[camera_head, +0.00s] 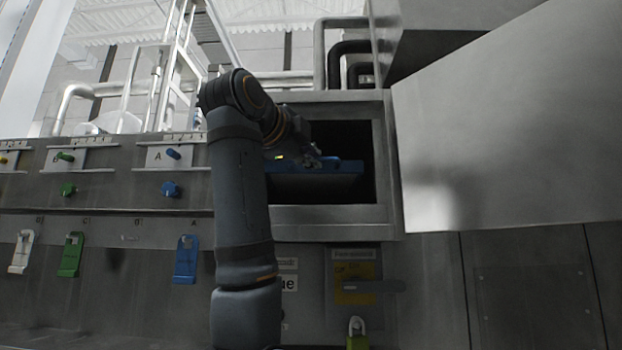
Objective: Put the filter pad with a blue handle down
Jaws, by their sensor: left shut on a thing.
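The filter pad (320,187) is a dark slab with a blue handle (345,165) along its top front edge. It is in the dark square opening of the machine, in the middle of the head view. My left gripper (318,161) reaches into the opening from the left and is shut on the blue handle. The fingers are small and partly lost in shadow. Whether the pad rests on the floor of the opening or hangs just above it, I cannot tell. My right gripper is not in view.
A grey door (510,120) stands open right of the opening. The metal frame (335,217) borders the opening closely. Blue (186,260), green (70,254) and white (21,252) latches sit on the panel at left. A padlock (357,335) and lever (370,287) are below.

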